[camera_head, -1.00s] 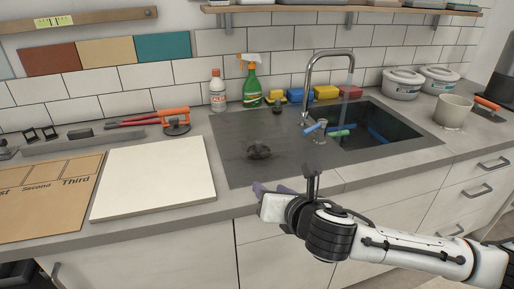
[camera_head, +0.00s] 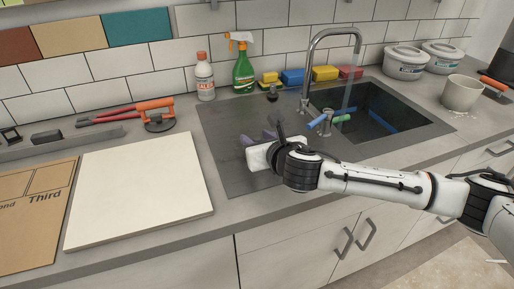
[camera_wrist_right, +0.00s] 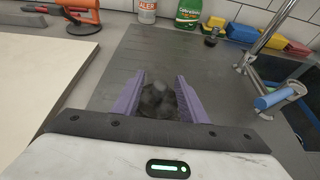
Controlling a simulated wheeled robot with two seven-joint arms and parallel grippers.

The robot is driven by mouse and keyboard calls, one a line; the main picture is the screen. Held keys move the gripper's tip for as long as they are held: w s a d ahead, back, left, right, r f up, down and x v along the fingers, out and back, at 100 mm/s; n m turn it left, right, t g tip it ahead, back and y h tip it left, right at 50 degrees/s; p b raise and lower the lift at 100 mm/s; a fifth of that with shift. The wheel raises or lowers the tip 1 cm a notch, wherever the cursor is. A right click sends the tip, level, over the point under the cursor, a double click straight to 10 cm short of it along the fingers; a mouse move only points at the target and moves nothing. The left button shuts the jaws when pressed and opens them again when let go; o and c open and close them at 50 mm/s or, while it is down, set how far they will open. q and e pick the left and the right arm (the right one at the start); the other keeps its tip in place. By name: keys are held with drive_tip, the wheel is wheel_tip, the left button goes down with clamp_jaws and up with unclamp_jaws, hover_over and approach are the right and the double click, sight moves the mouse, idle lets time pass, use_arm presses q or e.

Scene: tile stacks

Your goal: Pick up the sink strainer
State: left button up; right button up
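The sink strainer (camera_wrist_right: 157,99) is a dark, round piece with a raised middle. In the right wrist view it lies on the dark drainboard between the purple fingers of my right gripper (camera_wrist_right: 160,98). The fingers are apart, one on each side of it; I cannot tell whether either touches it. In the head view my right gripper (camera_head: 257,138) is low over the drainboard, and it hides the strainer there. My left gripper is not in view.
The dark drainboard (camera_head: 222,150) adjoins the sink basin (camera_head: 385,108) and faucet (camera_head: 311,70). A small dark fitting (camera_head: 272,93) stands behind the gripper. Bottles (camera_head: 243,68) and sponges (camera_head: 292,78) line the wall. A white board (camera_head: 145,190) lies to the left.

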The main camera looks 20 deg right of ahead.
drive_tip(key=shift+x, duration=2.25)
drive_tip(key=shift+f, duration=0.15)
clamp_jaws()
